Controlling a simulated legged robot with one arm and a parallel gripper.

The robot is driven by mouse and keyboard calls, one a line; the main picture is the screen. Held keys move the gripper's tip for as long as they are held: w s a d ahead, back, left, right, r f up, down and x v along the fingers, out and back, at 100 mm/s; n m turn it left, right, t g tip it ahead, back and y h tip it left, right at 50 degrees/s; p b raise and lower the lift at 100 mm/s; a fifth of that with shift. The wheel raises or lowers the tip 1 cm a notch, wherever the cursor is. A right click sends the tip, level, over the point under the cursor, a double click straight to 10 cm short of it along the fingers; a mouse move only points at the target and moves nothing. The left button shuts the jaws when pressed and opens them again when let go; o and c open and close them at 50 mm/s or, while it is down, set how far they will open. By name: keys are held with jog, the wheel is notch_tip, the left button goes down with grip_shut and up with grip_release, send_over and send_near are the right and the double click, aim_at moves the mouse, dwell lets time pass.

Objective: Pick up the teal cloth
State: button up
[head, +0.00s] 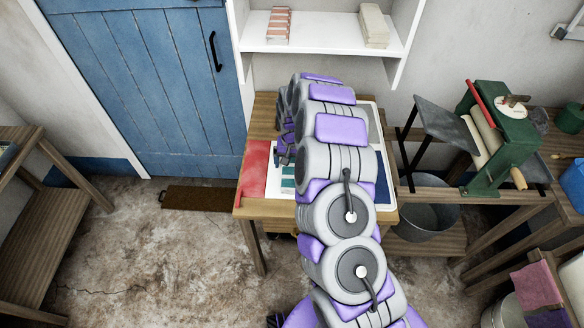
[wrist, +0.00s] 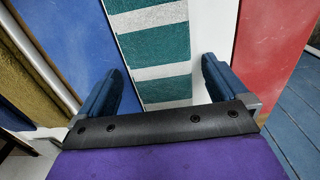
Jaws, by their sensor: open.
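The teal cloth (wrist: 160,50), with white stripes, lies flat in the wrist view between my fingertips and beyond them. In the head view only a small part of the teal cloth (head: 288,184) shows on the wooden table; my arm hides the rest. My gripper (wrist: 158,88) is open, one blue finger on each side of the cloth's stripes. Nothing is seen held. In the head view my gripper (head: 284,150) is over the table, largely hidden by my arm. I cannot tell whether the fingers touch the cloth.
A red cloth (head: 254,170) lies at the table's left edge. A dark blue cloth (head: 382,181) lies at the right, on a white surface. A green mangle (head: 498,135) and a metal tub (head: 425,218) stand to the right. A white shelf (head: 325,32) hangs above.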

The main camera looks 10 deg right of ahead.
jog(key=c, duration=1.1)
jog(key=shift+r, duration=0.5)
notch_tip(320, 180, up, 3)
jog(key=shift+r+p, duration=0.1)
jog(key=shift+p, duration=0.55)
jog(key=s, duration=0.5)
jog(key=s+p, duration=0.1)
jog(key=s, duration=0.4)
jog(key=s+r+p, duration=0.1)
jog(key=s, duration=0.4)
jog(key=shift+s, duration=0.25)
jog(key=w+r+n, duration=0.1)
jog(key=w+r, duration=0.1)
jog(key=r, duration=0.3)
jog(key=w+r+n, duration=0.1)
jog(key=w+r, duration=0.2)
jog(key=r, duration=0.2)
jog(key=w+r+n, duration=0.1)
jog(key=w+r, duration=0.1)
jog(key=r, duration=0.3)
jog(key=shift+w+r, duration=0.2)
